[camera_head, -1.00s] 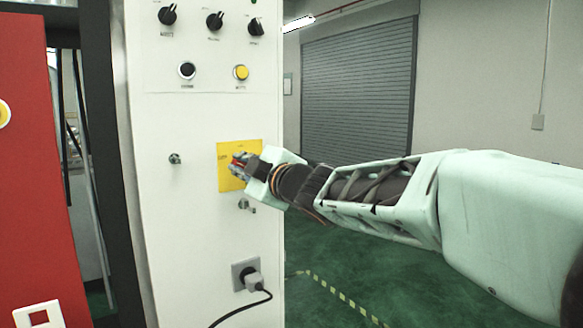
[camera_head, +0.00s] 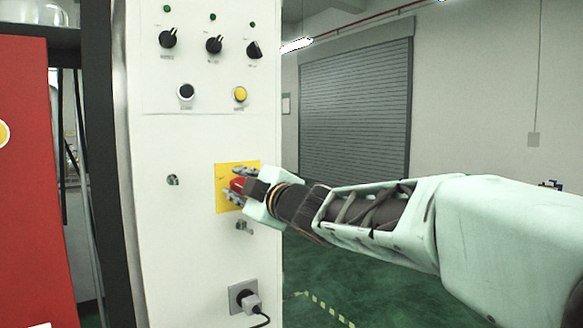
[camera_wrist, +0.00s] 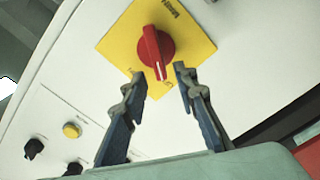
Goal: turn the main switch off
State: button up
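The main switch is a red rotary knob (camera_wrist: 155,52) with a white pointer line, on a yellow square plate (camera_wrist: 185,28). In the head view the plate (camera_head: 222,170) is on the white cabinet front, and the red knob (camera_head: 237,184) shows partly between my fingers. My gripper (camera_wrist: 159,74) is open, with one fingertip on each side of the knob's lower end. The fingertips look apart from the knob; their depth relative to it is hard to tell. The pointer line points toward the plate's lower corner, between the fingers. My gripper (camera_head: 239,185) hides part of the plate.
Above are black selector knobs (camera_head: 214,45), a black button (camera_head: 186,92) and a yellow button (camera_head: 240,94). Small latches (camera_head: 173,180) and a plugged-in socket (camera_head: 242,296) sit nearby. A red panel (camera_head: 35,180) stands at the left. Open green floor lies right of the cabinet.

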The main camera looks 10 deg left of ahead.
jog(key=shift+r, duration=4.8)
